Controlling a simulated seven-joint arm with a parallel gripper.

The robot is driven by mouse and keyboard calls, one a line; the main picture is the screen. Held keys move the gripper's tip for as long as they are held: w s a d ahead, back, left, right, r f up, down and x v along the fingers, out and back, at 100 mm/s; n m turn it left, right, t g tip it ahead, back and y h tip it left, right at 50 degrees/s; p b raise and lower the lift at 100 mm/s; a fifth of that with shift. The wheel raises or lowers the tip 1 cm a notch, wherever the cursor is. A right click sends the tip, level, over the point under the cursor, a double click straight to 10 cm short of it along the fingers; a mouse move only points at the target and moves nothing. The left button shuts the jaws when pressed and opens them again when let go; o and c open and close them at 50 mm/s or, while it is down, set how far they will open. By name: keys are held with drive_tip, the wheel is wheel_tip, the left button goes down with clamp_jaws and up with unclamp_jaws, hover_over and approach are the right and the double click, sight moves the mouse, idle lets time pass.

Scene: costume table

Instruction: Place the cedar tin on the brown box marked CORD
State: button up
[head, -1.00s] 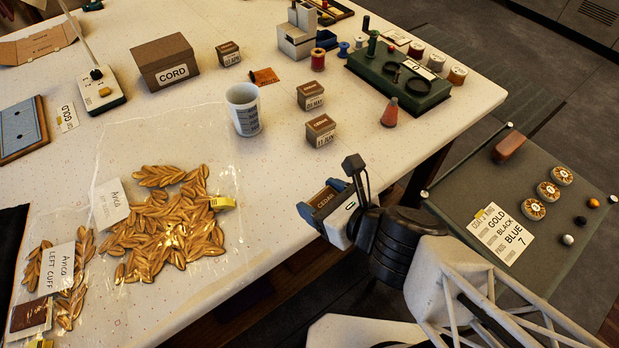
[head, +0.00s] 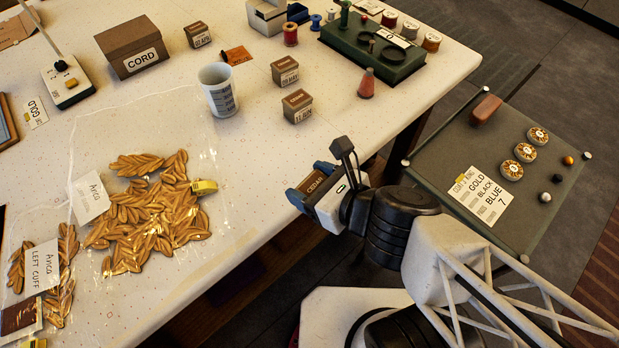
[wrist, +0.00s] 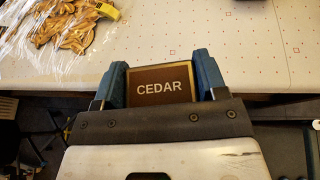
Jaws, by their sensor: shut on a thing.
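The cedar tin (wrist: 160,86) has a brown lid lettered CEDAR. It sits between the two blue fingers of my gripper (wrist: 163,84) in the wrist view. In the head view the cedar tin (head: 313,182) and my gripper (head: 311,188) are at the table's front edge, right of the gold leaves. My gripper is shut on the tin. The brown box marked CORD (head: 136,47) stands closed at the upper left of the table, well away from my gripper. Its lid looks bare.
Between gripper and box stand a white measuring cup (head: 217,92) and two small labelled boxes (head: 297,106), (head: 285,72). A clear bag of gold leaves (head: 150,215) lies at left. A green spool tray (head: 372,50) is at the back right. A side table (head: 440,150) stands at right.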

drive_tip(key=shift+w+a+r, duration=0.1)
idle(0.3)
drive_tip(key=w+a+r+n+g+y, duration=0.1)
drive_tip(key=w+a+r+n+g, duration=0.1)
drive_tip(key=w+a+r, duration=0.55)
drive_tip(key=w+a+r+n+g+y, duration=0.15)
drive_tip(key=w+a+r, duration=0.35)
drive_tip(key=w+a, duration=0.6)
drive_tip(key=w+a+f+n+g, duration=0.1)
drive_tip(key=w+a+n+g, duration=0.1)
drive_tip(key=w+a, duration=0.6)
drive_tip(key=w+a+f+n+g, duration=0.2)
drive_tip(key=w+a, duration=0.6)
drive_tip(key=a, duration=0.8)
drive_tip(key=shift+w+a+g, duration=0.2)
drive_tip(key=shift+a+g, duration=0.15)
